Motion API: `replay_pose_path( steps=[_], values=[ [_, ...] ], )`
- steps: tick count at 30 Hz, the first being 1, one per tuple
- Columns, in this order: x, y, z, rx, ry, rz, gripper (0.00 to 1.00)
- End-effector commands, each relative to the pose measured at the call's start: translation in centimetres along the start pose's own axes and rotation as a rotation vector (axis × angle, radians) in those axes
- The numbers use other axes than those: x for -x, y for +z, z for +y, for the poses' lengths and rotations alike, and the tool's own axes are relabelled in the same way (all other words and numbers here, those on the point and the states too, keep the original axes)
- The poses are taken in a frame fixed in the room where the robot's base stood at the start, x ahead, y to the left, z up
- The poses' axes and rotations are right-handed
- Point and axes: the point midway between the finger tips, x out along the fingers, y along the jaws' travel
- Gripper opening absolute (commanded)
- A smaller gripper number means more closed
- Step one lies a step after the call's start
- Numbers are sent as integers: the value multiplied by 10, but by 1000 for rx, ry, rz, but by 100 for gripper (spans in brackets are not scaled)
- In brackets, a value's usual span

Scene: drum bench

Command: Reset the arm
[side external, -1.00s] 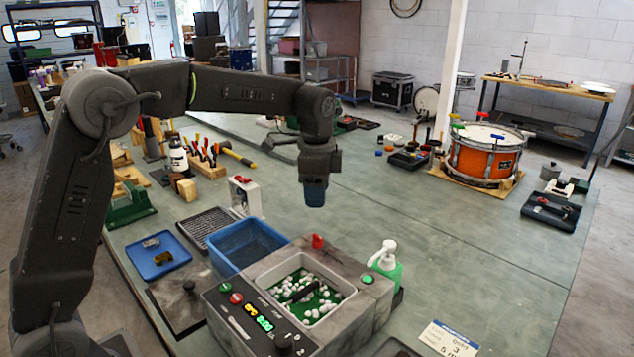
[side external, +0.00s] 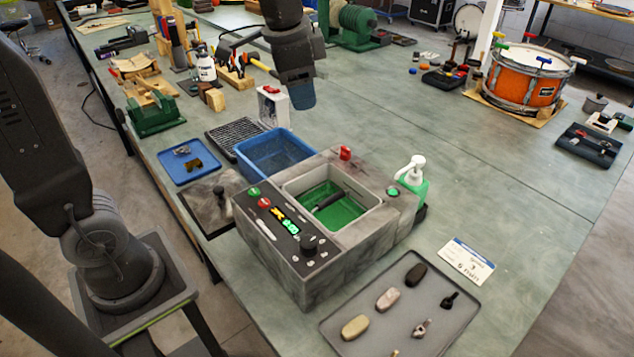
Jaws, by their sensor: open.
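My gripper (side external: 302,98) hangs pointing down over the bench, above and behind the blue bin (side external: 272,152). Its jaws are open, and I see nothing held in it. My arm rises from its base at the left and passes out of the top of the picture. The grey machine (side external: 345,262) stands on the bench in front of the bin. Its tub has a green floor (side external: 340,214) with a dark-handled tool (side external: 332,199) lying in it.
A tray (side external: 447,333) with several small parts is at the front. A green pump bottle (side external: 413,185) stands right of the machine, and a blue tray (side external: 189,163) lies left of the bin. An orange drum (side external: 525,85) is at the right. The bench's right middle is mostly clear.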

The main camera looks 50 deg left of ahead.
Motion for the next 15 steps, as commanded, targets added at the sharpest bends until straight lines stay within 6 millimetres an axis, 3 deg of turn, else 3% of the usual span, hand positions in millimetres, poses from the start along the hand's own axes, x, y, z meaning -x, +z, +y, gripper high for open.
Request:
replay_pose_path(
  steps=[3, 9, 15],
  values=[
    [12, 40, 26, 141, -28, 69, 52],
    [8, 97, 65, 366, -48, 175, 52],
    [-5, 130, 86, 505, -48, 241, 52]
  ],
)
